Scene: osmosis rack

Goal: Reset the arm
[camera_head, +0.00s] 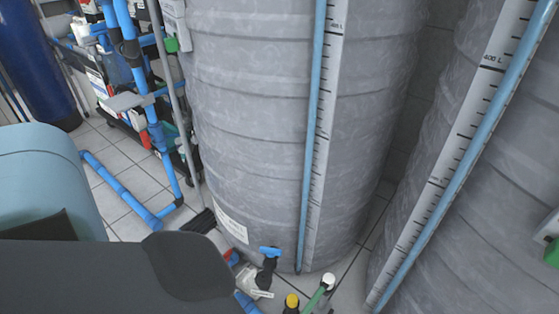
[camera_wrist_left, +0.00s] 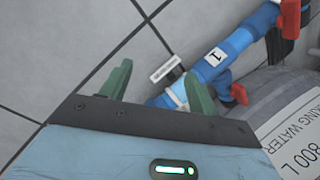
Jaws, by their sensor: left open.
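My left gripper (camera_wrist_left: 157,72) shows in the left wrist view with two green fingers spread apart and nothing held between them. Beyond the fingers a blue pipe (camera_wrist_left: 232,45) with a "1" label and red handles runs close to the tiled floor. The right finger overlaps part of this pipe in the picture; I cannot tell whether they touch. In the head view my left arm (camera_head: 130,270) comes in from the lower left, and its gripper is hidden. My right gripper is in neither view.
Two large grey tanks (camera_head: 250,120) (camera_head: 490,220) with level scales fill the head view's middle and right. Low valves with blue (camera_head: 270,252), yellow (camera_head: 292,300) and white (camera_head: 328,280) tops stand in front. Blue piping (camera_head: 125,190) and a rack (camera_head: 110,75) are left. Tiled floor (camera_head: 130,150) shows between.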

